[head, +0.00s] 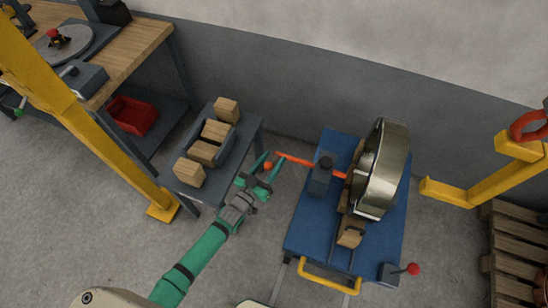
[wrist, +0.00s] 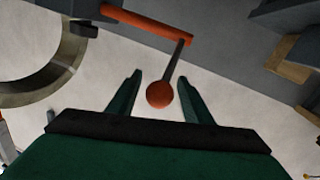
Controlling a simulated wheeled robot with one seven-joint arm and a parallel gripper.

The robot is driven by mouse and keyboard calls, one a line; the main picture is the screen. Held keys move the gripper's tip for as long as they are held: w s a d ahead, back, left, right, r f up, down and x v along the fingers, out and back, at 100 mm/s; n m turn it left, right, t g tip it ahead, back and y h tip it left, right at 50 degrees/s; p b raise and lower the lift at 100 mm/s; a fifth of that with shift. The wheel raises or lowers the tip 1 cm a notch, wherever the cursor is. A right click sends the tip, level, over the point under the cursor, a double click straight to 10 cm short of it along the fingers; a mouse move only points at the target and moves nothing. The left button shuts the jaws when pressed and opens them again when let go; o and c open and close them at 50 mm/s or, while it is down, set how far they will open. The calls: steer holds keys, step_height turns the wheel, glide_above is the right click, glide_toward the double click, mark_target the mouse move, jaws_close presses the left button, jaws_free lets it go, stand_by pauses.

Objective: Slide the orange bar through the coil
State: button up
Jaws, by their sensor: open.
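The orange bar (head: 296,160) runs through a dark upright holder (head: 320,176) on a blue cart, and its right end shows beside the coil (head: 391,170); I cannot tell whether it enters the coil. The coil is a wide metal ring standing on edge. In the wrist view the bar (wrist: 148,23) lies above my gripper, with a thin rod and red ball knob (wrist: 160,94) hanging from its end. My gripper (wrist: 160,76) is open, with a finger on either side of the knob, apart from it. In the head view my gripper (head: 270,164) is at the bar's left end.
The blue cart (head: 306,232) has wooden chocks (head: 350,236), a yellow handle and a red-knobbed lever (head: 412,269). A grey stand (head: 244,131) with wooden blocks is left of my gripper. A yellow post (head: 100,130) stands further left. A yellow hook (head: 485,188) hangs at right.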

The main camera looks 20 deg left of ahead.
steer(key=shift+w+d, duration=0.15)
steer(key=shift+w, duration=0.55)
jaws_close()
steer(key=d, duration=1.7)
steer(key=shift+s+d, duration=0.15)
steer(key=shift+s, duration=0.15)
jaws_free()
steer(key=shift+d, duration=0.1)
steer(key=shift+a, duration=0.2)
steer(key=shift+s, duration=0.1)
